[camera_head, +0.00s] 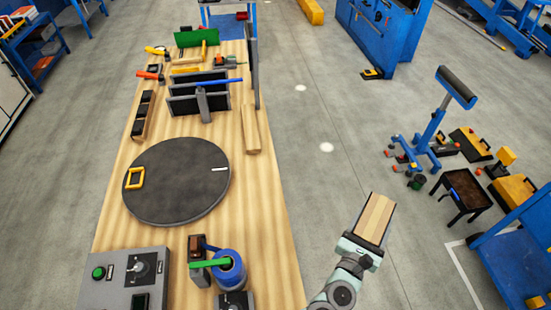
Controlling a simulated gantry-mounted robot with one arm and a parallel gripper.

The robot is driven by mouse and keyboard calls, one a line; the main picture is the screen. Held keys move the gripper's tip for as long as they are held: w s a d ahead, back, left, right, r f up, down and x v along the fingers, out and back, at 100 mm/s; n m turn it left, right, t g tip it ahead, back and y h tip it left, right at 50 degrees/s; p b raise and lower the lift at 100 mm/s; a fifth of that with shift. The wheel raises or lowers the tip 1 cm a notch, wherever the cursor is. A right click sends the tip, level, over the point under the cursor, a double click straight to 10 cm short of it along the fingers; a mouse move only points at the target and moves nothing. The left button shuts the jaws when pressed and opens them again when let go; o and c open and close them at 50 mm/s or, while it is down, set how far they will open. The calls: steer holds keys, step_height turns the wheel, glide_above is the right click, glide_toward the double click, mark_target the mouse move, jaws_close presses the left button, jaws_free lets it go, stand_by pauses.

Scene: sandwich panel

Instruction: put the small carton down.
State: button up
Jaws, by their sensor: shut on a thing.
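My gripper (359,248) is at the lower right, right of the wooden bench (278,245). It is shut on the small carton (376,219), a tan box with a lighter stripe along its length. The carton is held out over the grey floor side, clear of the bench in the picture. The fingertips are mostly hidden by the gripper body and the carton.
A dark round disc (178,190) with a yellow frame (134,178) fills the bench's middle. Dark upright panels (197,103) stand farther back. Bare wood shows right of the disc.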

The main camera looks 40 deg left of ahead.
steer(key=w+a+r+n+y+b, duration=0.2)
steer(key=w+a+r+y+b, duration=0.15)
steer(key=w+a, duration=0.7)
steer(key=w+a+r+n+g+y+b, duration=0.1)
steer(key=a+r+n+g+y+b, duration=0.15)
steer(key=a, duration=0.95)
steer(key=a+r+n+g+y+b, duration=0.1)
steer(key=a+n+y+b, duration=0.15)
steer(key=a, duration=0.95)
steer(key=s+a+f+n+g+y+b, duration=0.1)
steer(key=s+a+f+y+b, duration=0.2)
steer(key=a, duration=0.7)
steer(key=shift+g+y, duration=0.25)
steer(key=f+b, duration=0.3)
steer(key=f, duration=0.4)
steer(key=s+a+f+b, duration=0.1)
steer(key=f+b, duration=0.3)
steer(key=f, duration=0.3)
steer(key=f+b, duration=0.4)
steer(key=f, duration=0.3)
steer(key=shift+s+a+f, duration=0.2)
steer(key=shift+s+a, duration=0.1)
steer(key=shift+a, duration=0.05)
steer(key=shift+d+f, duration=0.15)
steer(key=shift+f, duration=0.1)
steer(key=o, duration=1.5)
